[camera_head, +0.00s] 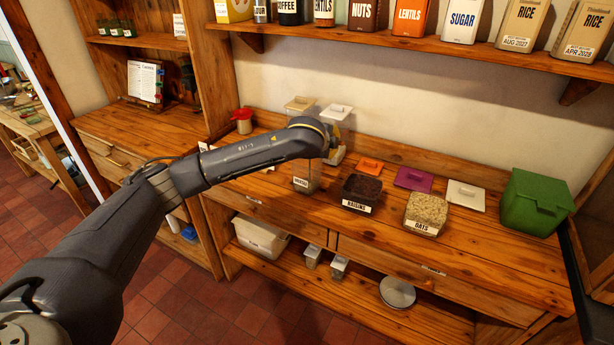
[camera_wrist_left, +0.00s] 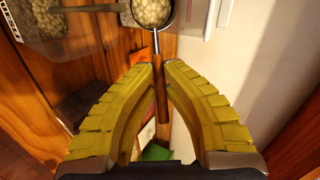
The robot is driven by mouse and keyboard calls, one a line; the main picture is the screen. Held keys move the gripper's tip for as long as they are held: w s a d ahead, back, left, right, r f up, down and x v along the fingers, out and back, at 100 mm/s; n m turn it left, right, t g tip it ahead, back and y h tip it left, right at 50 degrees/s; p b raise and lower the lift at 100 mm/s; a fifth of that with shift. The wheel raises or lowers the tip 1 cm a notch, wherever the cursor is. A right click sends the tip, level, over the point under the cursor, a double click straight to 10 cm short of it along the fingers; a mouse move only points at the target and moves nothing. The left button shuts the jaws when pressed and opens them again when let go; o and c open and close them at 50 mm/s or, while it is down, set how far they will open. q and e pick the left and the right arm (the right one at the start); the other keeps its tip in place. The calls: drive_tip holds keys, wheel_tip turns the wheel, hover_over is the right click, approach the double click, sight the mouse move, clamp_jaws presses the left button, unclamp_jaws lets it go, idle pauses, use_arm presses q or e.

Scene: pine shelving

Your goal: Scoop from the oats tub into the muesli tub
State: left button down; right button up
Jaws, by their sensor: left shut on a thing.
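The oats tub (camera_head: 427,209), clear and full of pale flakes, stands open on the counter, right of the dark raisins tub (camera_head: 362,188). The muesli tub (camera_head: 306,180) stands left of the raisins, partly behind my arm. My left gripper (camera_head: 336,154) is above the back of the counter near the muesli tub. In the left wrist view its yellow fingers (camera_wrist_left: 159,68) are shut on the wooden handle of a scoop (camera_wrist_left: 157,45). The scoop's round metal bowl holds pale flakes, beside a clear tub, apparently the muesli tub (camera_wrist_left: 85,48). My right gripper is not in view.
Orange (camera_head: 370,165), purple (camera_head: 414,179) and white (camera_head: 466,195) lids lie behind the tubs. A green bin (camera_head: 536,203) stands at the right end. A red-lidded jar (camera_head: 242,121) stands at the back left. A shelf (camera_head: 440,47) of canisters hangs above.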

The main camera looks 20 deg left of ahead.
use_arm(q)
drive_tip(key=shift+s+a+f+t, duration=0.1)
drive_tip(key=shift+s+f+t, duration=0.25)
drive_tip(key=shift+t, duration=0.35)
drive_tip(key=shift+s+f+t, duration=0.25)
drive_tip(key=shift+s+t, duration=0.2)
drive_tip(key=shift+t, duration=0.25)
drive_tip(key=shift+s+a+f+t, duration=0.15)
drive_tip(key=shift+s+t, duration=0.3)
drive_tip(key=shift+t, duration=0.25)
drive_tip(key=shift+s+f+t, duration=0.1)
drive_tip(key=shift+s+t, duration=0.35)
drive_tip(key=shift+t, duration=0.25)
